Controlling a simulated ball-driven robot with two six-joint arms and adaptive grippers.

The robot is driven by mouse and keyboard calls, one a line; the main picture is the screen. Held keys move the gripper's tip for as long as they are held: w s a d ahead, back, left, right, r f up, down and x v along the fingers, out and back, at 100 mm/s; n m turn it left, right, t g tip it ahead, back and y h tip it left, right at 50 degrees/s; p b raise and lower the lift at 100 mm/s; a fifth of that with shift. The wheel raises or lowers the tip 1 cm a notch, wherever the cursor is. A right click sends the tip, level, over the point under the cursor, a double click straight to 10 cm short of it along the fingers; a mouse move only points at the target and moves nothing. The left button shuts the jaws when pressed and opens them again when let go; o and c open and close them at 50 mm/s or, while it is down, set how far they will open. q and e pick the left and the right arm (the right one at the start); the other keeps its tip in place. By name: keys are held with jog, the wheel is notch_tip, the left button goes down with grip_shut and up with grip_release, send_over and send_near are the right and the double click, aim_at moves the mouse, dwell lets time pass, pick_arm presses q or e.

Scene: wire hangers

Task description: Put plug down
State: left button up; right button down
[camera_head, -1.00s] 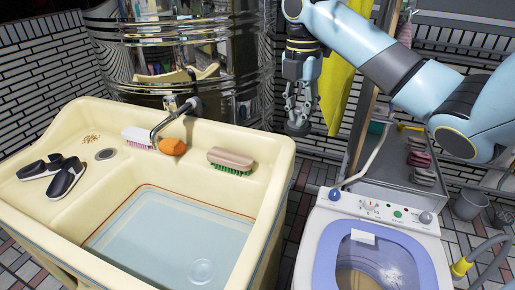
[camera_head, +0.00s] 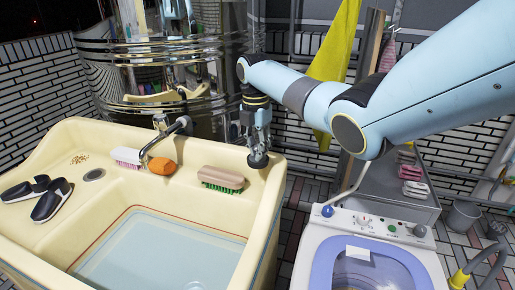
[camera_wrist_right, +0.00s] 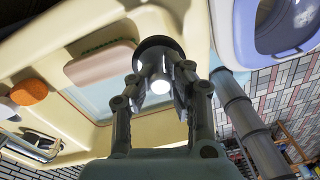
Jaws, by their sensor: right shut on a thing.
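My right gripper (camera_head: 257,146) is shut on the plug (camera_head: 258,161), a dark round disc, and holds it at the sink's right back corner. In the right wrist view, the plug (camera_wrist_right: 158,46) sits between the fingertips of my gripper (camera_wrist_right: 161,88), its dark rim facing away from the gripper. The cream sink (camera_head: 268,195) lies under and beside it. I cannot tell whether the plug touches the sink's ledge. My left gripper is not in view.
On the sink's back ledge are a green-bristled brush (camera_head: 221,179), an orange sponge-like lump (camera_head: 162,166) and a white brush (camera_head: 127,157) by the faucet (camera_head: 177,128). Dark slippers (camera_head: 50,200) lie at left. A washing machine (camera_head: 306,255) stands right of the sink.

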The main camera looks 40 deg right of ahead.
jog(key=shift+f, duration=0.6)
jog(key=c, duration=1.3)
grip_release()
jog(key=shift+r, duration=0.3)
jog(key=r, duration=1.2)
jog(key=shift+w+r+b, duration=0.2)
jog(key=shift+r+b, duration=0.15)
jog(key=shift+f, duration=0.1)
